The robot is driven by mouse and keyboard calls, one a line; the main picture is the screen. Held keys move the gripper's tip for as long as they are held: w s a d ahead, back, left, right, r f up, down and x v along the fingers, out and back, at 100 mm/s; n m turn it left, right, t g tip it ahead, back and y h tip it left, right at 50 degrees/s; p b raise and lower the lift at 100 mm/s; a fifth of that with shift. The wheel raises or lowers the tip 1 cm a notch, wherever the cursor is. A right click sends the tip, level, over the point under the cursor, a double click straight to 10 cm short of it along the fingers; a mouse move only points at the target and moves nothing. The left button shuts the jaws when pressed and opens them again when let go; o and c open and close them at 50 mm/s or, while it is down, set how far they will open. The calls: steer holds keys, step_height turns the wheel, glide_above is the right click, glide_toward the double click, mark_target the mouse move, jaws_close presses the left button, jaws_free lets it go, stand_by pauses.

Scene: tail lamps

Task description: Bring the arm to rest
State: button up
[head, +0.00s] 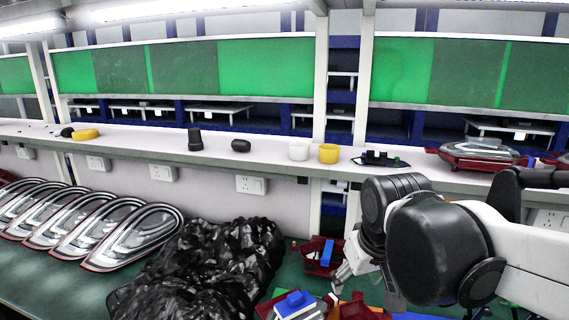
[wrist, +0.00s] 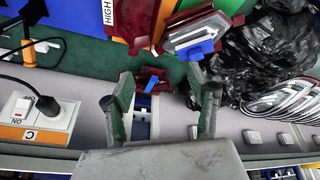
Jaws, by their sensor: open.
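My arm reaches in from the right edge of the head view. My gripper (head: 352,275) points down at the green bench, close to the shelf's lower wall. Part of it is hidden behind my own wrist. In the wrist view my gripper (wrist: 163,85) is open, its two fingers well apart with nothing between them. A small dark red part with a blue piece (head: 322,256) lies just left of the gripper in the head view. In the wrist view this red part (wrist: 150,79) shows beyond the fingertips.
A black plastic bag heap (head: 215,270) and a row of tail lamps (head: 130,238) lie left on the bench. Cups, including a yellow cup (head: 328,154), stand on the white shelf (head: 105,147). A power socket with a cable (wrist: 40,112) shows left in the wrist view.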

steer(key=s+d+f+m+t, duration=0.2)
steer(key=s+d, duration=0.4)
steer(key=s, duration=0.3)
steer(key=shift+s+f+m+t, duration=0.15)
steer(key=shift+s+m+t, duration=0.25)
stand_by(0.4)
